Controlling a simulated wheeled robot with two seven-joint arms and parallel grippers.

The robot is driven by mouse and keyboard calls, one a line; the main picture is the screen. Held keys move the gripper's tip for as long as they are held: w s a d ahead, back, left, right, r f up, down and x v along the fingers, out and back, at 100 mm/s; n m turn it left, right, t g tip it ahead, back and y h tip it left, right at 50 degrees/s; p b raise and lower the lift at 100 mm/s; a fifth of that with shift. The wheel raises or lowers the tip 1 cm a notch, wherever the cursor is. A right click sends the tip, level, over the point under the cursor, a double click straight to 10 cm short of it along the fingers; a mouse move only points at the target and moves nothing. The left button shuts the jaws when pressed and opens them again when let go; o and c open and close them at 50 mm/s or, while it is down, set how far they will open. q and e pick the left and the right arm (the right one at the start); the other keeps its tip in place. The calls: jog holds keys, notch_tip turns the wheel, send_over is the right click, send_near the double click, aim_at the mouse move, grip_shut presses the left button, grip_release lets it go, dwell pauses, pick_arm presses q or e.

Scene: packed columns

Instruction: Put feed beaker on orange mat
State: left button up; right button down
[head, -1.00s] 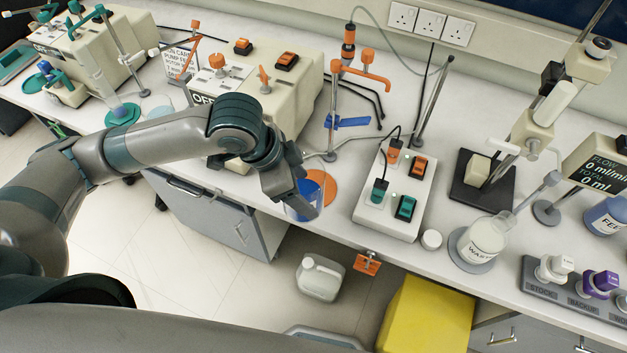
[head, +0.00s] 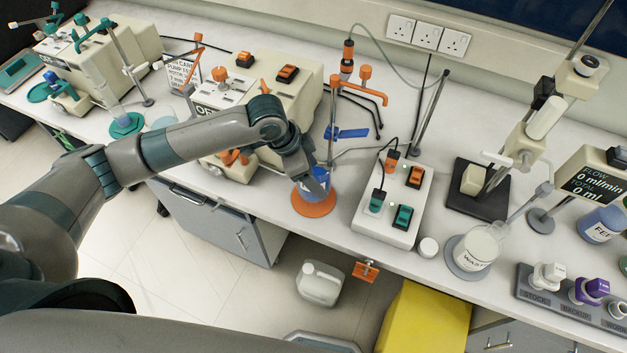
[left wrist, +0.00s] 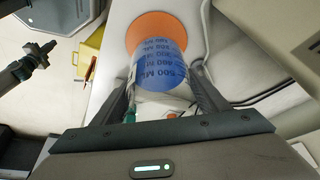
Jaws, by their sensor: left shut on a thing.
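The feed beaker (head: 314,179) holds blue liquid and looks upright. My left gripper (head: 316,184) is shut on it and partly hides it. In the left wrist view the beaker (left wrist: 160,68), with its printed volume marks, sits between the fingers of my left gripper (left wrist: 160,92). The orange mat (head: 314,209) lies on the bench. The beaker is over it in the head view, and the mat (left wrist: 150,24) shows behind the beaker in the left wrist view. I cannot tell whether the base touches the mat.
A pump box (head: 268,90) stands behind my left arm. An orange-clamped stand (head: 334,110) is behind the mat, and a white switch box (head: 388,215) is to its right. The bench's front edge runs close in front of the mat.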

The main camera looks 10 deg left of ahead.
pick_arm(q)
jog(key=shift+f+p, duration=0.35)
jog(key=shift+f, duration=0.1)
notch_tip(320, 180, down, 2)
jog(key=shift+p, duration=0.4)
jog(key=shift+f, duration=0.5)
jog(key=shift+f, duration=0.15)
jog(key=o, duration=1.3)
jog(key=shift+o, duration=0.2)
